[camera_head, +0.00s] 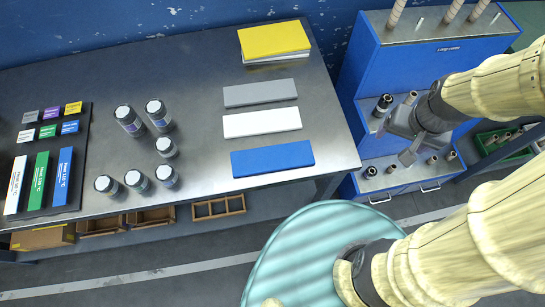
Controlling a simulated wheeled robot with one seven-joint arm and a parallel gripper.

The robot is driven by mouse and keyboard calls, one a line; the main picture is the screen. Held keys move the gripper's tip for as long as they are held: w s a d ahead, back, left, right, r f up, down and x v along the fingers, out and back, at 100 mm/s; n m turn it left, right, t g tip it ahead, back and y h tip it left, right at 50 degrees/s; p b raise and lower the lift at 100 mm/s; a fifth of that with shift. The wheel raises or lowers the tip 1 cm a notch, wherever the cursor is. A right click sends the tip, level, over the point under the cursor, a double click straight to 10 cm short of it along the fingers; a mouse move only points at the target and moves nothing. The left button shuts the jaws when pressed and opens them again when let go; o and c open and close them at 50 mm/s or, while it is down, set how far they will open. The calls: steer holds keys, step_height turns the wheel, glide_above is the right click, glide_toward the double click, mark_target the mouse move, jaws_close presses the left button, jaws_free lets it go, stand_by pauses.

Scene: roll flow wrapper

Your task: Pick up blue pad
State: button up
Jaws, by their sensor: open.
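The blue pad (272,159) is a flat rectangle lying on the metal table, close to its front right edge. It is the nearest pad of a column, just in front of a white pad (262,122). My gripper (395,143) is to the right of the table, over the blue cabinet, apart from the blue pad. Its jaws are open, and I see nothing between them.
Behind the white pad lie a grey pad (260,93) and a yellow pad (274,38) stacked on a white one. Several jars (130,121) stand left of the pads. A dark tray (84,150) holds coloured boxes. The blue cabinet (385,70) stands right of the table.

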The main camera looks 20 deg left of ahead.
steer(key=o, duration=0.4)
steer(key=w+a+f+m+g+y+b, duration=0.1)
steer(key=f+m+g, duration=0.1)
steer(key=f, duration=0.2)
steer(key=w+a+f+m+g+y+b, duration=0.1)
steer(key=w+a+f+m+g, duration=0.1)
steer(key=f, duration=0.3)
steer(key=w+a+f+m+g+y+b, duration=0.1)
steer(key=w+f+g, duration=0.1)
steer(key=f, duration=0.3)
steer(key=shift+a+m+y+b, duration=0.25)
steer(key=shift+m+y+b, duration=0.15)
steer(key=w+a+f+m+g+y+b, duration=0.1)
steer(key=y, duration=0.1)
steer(key=w+a+f+m+g+y, duration=0.1)
steer(key=f+m+y, duration=0.1)
steer(key=w+a+f+m+g+y+b, duration=0.1)
steer(key=f+y, duration=0.1)
steer(key=shift+w+a+f+m+b, duration=0.15)
steer(key=shift+w+a+m+b, duration=0.15)
steer(key=shift+w, duration=0.05)
steer(key=shift+w+a+m+y, duration=0.1)
steer(key=shift+w+m+y, duration=0.5)
steer(key=shift+y, duration=0.3)
steer(key=p+x, duration=0.1)
steer(key=x, duration=1.1)
steer(key=shift+s+a, duration=0.1)
steer(key=shift+a, duration=0.05)
